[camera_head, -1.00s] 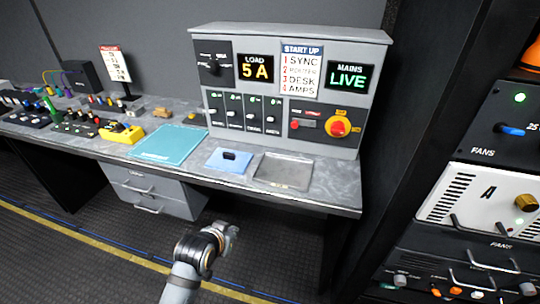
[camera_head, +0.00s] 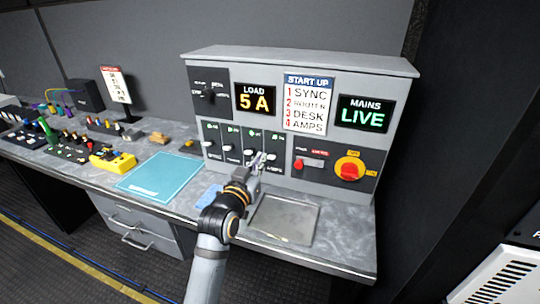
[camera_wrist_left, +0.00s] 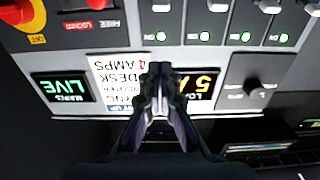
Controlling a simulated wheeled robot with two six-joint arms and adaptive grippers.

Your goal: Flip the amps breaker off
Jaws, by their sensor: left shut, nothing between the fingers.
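The amps breaker (camera_head: 271,157) is the rightmost of several switches in a row on the grey panel. Its white lever also shows at the top of the upside-down left wrist view (camera_wrist_left: 161,6), with a lit green light below it. My left gripper (camera_head: 257,160) is shut and empty, in front of the panel close to the amps breaker and the switch left of it. Whether it touches a lever I cannot tell. In the left wrist view the closed fingers (camera_wrist_left: 160,70) point toward the panel, under the amps lever. My right gripper is out of view.
The load display (camera_head: 255,99) reads 5 A and the mains display (camera_head: 364,113) reads LIVE. A red and yellow rotary switch (camera_head: 349,169) sits right of the breakers. A grey tray (camera_head: 284,220) and a teal mat (camera_head: 158,177) lie on the desk below.

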